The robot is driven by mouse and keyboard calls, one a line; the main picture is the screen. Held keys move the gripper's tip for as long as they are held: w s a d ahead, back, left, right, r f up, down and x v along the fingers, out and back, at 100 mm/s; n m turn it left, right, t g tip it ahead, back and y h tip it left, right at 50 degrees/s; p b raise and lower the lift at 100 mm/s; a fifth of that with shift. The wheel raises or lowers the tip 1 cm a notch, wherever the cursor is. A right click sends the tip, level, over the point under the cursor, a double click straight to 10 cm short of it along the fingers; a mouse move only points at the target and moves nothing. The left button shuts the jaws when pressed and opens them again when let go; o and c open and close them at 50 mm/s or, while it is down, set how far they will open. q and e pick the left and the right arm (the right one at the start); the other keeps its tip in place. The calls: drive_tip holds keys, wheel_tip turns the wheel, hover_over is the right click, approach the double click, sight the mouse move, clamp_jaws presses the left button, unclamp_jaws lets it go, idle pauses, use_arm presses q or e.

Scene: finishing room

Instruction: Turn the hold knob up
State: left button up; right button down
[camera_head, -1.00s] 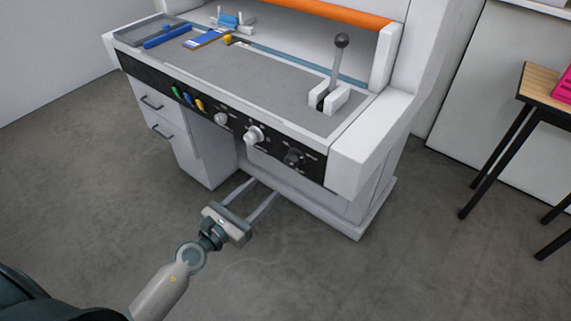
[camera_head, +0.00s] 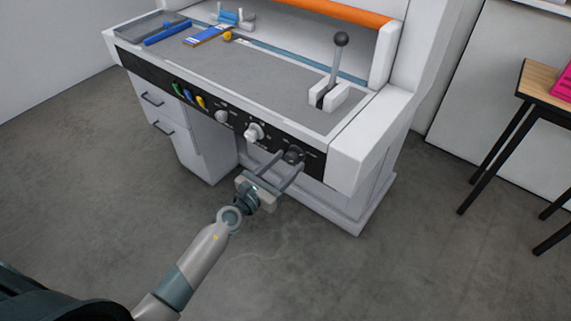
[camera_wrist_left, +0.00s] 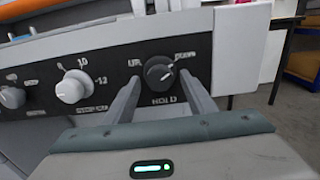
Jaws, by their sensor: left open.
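My left gripper (camera_wrist_left: 165,88) is open, with one finger on each side of the knob. I cannot tell whether either finger touches it. In the head view my left gripper (camera_head: 282,166) comes up to the knob from below and in front. My right gripper is out of view.
A white knob (camera_wrist_left: 72,86) with number marks sits left of the hold knob; another pale knob (camera_wrist_left: 12,97) is farther left. A ball-topped lever (camera_head: 340,40) stands on the bench top. A wooden table (camera_head: 545,84) stands at the right. The floor in front is clear.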

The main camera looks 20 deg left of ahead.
use_arm(q)
drive_tip(key=c, duration=1)
drive_tip(key=shift+c, duration=0.2)
